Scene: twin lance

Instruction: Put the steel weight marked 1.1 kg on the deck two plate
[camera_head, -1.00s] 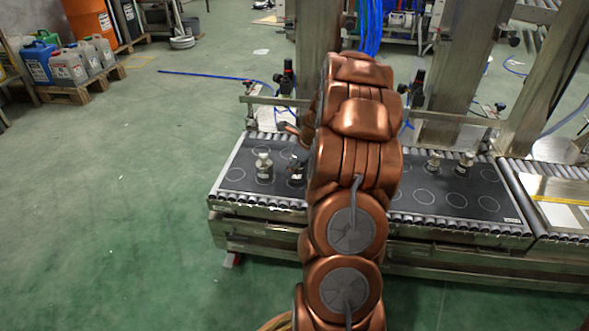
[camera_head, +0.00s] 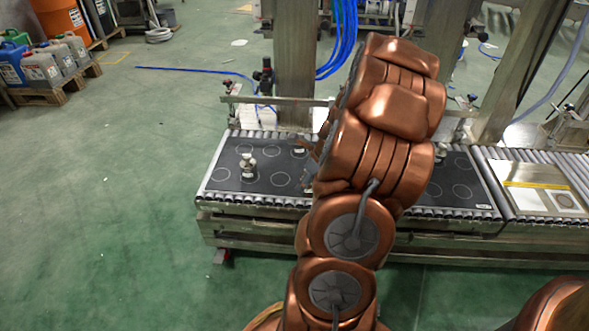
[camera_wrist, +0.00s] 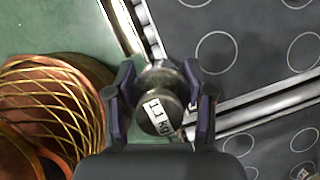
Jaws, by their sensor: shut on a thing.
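The steel weight marked 1.1 kg (camera_wrist: 160,98) is between the two fingers of my gripper (camera_wrist: 160,92) in the wrist view. The gripper is shut on it, and the label faces the camera. Two dark plates with circle outlines lie on a roller conveyor in the head view, a left plate (camera_head: 222,185) and a right plate (camera_head: 455,192). I cannot read which is deck two. In the head view my arm hides most of the gripper. The wrist view shows a dark plate surface (camera_wrist: 255,75) and another (camera_wrist: 265,155), with metal rails between them.
A steel weight (camera_head: 247,166) stands on the left plate. A small dark object (camera_head: 299,146) shows near my arm, unclear. A flat panel with a yellow strip (camera_head: 535,187) lies right of the plates. Metal posts (camera_head: 294,80) stand behind the conveyor.

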